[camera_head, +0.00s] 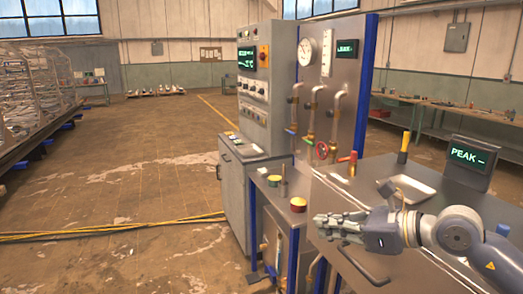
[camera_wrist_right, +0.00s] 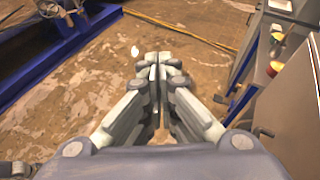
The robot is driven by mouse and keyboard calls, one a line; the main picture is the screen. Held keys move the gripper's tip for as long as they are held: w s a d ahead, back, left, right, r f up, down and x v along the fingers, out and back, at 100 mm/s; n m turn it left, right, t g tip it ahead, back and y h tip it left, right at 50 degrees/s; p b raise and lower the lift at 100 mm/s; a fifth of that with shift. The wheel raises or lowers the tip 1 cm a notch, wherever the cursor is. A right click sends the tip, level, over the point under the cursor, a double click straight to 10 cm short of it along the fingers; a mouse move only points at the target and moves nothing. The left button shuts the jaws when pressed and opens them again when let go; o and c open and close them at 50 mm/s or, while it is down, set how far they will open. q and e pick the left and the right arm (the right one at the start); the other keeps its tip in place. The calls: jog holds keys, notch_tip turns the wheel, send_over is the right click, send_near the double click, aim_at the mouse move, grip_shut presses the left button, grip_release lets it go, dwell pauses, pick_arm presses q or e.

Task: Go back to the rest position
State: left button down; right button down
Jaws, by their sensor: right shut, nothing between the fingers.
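My right gripper (camera_head: 330,226) comes in from the right in the head view, in front of the metal bench with its fingers pointing left. It also shows in the right wrist view (camera_wrist_right: 158,62), where its fingers are shut against each other with nothing between them, above the brown floor. The bench top (camera_head: 375,172) lies behind the gripper and arm. My left gripper is not in either view.
A grey control cabinet (camera_head: 255,100), a panel of pipes with a red valve wheel (camera_head: 322,150) and a PEAK display (camera_head: 467,155) stand behind.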

jog(key=s+a+r+m+t+y, duration=0.2)
jog(key=s+a+r+m+y, duration=0.25)
jog(key=a+y, duration=0.3)
jog(key=w+d+f+m+t+h, duration=0.1)
jog(key=d+f+m+t+h, duration=0.5)
jog(key=m, duration=0.9)
jog(key=w+d+f+m+t+h, duration=0.1)
jog(key=d+f+m+t+h, duration=0.25)
jog(key=d+m+h, duration=0.65)
jog(key=s+f+m+g+h, duration=0.4)
jog(key=f+m, duration=0.6)
jog(key=s+a+f+m+g+y, duration=0.2)
jog(key=s+f+m+g, duration=0.4)
jog(key=s+f+g, duration=1.2)
jog(key=s+f+t, duration=0.2)
jog(key=s+f, duration=0.2)
jog(key=f, duration=1.1)
jog(key=s+f+t, duration=0.2)
jog(key=s+f, duration=0.2)
jog(key=f, duration=1.1)
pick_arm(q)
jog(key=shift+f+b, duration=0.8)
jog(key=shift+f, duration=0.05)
pick_arm(e)
jog(key=s+d+f+n, duration=0.1)
jog(key=s+d+f, duration=0.2)
jog(key=s+f, duration=1.2)
jog(key=shift+s+f+g, duration=0.35)
jog(key=shift+s+g, duration=0.1)
jog(key=shift+s, duration=0.35)
